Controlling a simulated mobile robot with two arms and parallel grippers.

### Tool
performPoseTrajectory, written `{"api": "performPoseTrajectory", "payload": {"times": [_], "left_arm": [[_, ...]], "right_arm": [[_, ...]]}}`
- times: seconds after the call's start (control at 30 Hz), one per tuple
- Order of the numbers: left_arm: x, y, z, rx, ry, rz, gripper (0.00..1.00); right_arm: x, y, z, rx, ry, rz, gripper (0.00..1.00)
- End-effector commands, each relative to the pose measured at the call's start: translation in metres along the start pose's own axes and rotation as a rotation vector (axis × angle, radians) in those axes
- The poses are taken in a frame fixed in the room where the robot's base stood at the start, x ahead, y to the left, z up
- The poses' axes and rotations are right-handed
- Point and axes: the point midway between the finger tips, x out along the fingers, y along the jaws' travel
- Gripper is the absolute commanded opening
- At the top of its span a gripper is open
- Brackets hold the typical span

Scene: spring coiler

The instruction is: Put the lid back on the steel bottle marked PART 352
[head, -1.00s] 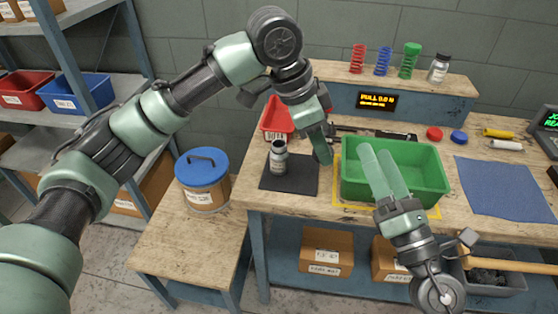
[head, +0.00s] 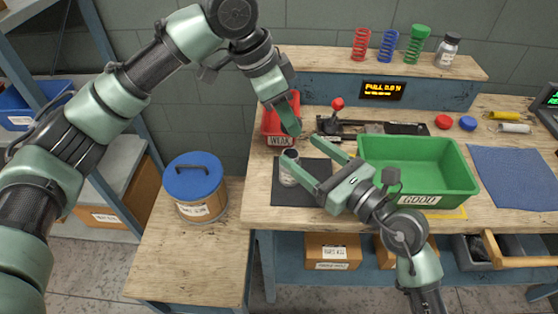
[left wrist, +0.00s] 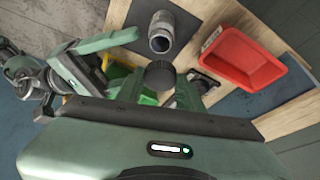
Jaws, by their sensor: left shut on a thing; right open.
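The steel bottle (head: 289,172) stands upright on a dark mat (head: 312,190) near the bench's left end; its label is too small to read. Its uncovered top shows in the left wrist view (left wrist: 162,32). My left gripper (head: 291,125) is above and behind the bottle, pointing down. It is shut on a round black lid (left wrist: 160,75), seen between its fingers in the left wrist view, apart from the bottle. My right gripper (head: 299,147) is open and comes in from the right. Its fingertips are close to the bottle; I cannot tell whether they touch.
A red WEAK tray (head: 277,141) stands behind the mat, a green GOOD tray (head: 465,180) to the right. A device with a red knob (head: 337,104) lies between them. Red (head: 443,121) and blue (head: 467,123) discs lie behind the green tray. Another bottle (head: 447,50) stands on the raised ledge.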

Motion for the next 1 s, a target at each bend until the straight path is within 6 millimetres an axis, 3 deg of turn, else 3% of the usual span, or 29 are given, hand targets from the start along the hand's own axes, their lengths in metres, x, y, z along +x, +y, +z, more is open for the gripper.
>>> {"api": "performPoseTrajectory", "payload": {"times": [0.23,0.37,0.77,1.0], "left_arm": [[0.0,0.0,0.0,0.001,0.0,0.0,0.0],[0.0,0.0,0.0,0.0,0.0,0.0,0.0],[0.0,0.0,0.0,0.0,0.0,0.0,0.0],[0.0,0.0,0.0,0.0,0.0,0.0,0.0]], "right_arm": [[0.0,0.0,-0.001,0.001,0.0,0.0,0.69],[0.0,0.0,-0.012,0.003,0.003,0.002,0.69],[0.0,0.0,-0.083,0.007,0.003,-0.001,0.69],[0.047,0.0,-0.079,0.004,-0.005,-0.001,0.69]]}}
